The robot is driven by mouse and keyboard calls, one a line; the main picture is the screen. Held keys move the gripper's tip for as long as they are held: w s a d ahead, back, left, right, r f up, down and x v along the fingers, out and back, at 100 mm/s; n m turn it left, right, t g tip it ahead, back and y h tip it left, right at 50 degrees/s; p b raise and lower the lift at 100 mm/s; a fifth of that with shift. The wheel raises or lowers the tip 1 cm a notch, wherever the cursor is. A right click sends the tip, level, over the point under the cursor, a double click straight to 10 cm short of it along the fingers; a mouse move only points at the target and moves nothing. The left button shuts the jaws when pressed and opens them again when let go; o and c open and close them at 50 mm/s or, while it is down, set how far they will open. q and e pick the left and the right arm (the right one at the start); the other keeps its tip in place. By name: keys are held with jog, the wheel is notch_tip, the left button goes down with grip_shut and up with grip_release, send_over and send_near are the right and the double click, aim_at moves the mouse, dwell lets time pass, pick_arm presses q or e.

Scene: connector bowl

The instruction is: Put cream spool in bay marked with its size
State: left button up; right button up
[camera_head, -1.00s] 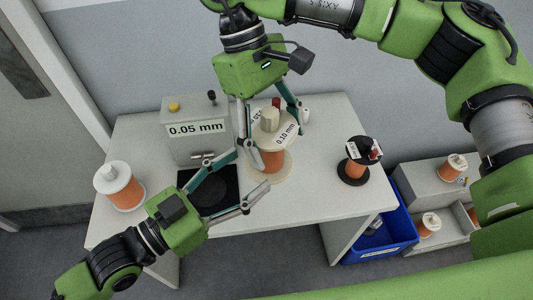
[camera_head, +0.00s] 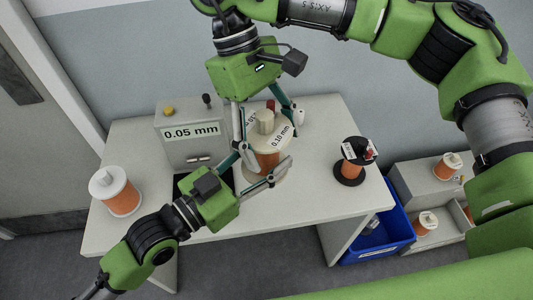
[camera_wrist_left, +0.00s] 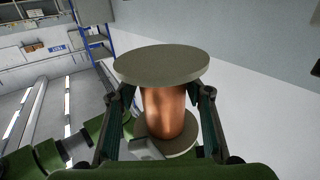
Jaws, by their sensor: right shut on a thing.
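The cream spool (camera_head: 268,142) has copper-orange wire, and its top flange carries a label reading 0.10 mm. My right gripper (camera_head: 266,120) comes down from above and is shut on the spool at its top. I cannot tell whether the spool's base touches the table. My left gripper (camera_head: 262,168) is open, with its fingers on either side of the wire. In the left wrist view, the spool (camera_wrist_left: 165,108) stands between the left fingers, with gaps beside the wire. A grey unit at right (camera_head: 415,182) has compartments holding spools; no size marks are readable on it.
On the table (camera_head: 318,190) stand a white-flanged spool (camera_head: 122,196) at left, a black-flanged spool (camera_head: 350,168) at right, and a grey box (camera_head: 180,120) whose display reads 0.05 mm. A blue crate (camera_head: 395,235) stands on the floor at right.

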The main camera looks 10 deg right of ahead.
pick_arm(q)
jog(key=c, duration=0.8)
jog(key=shift+r, duration=0.1)
jog(key=shift+c, duration=0.2)
pick_arm(e)
jog(key=o, duration=1.5)
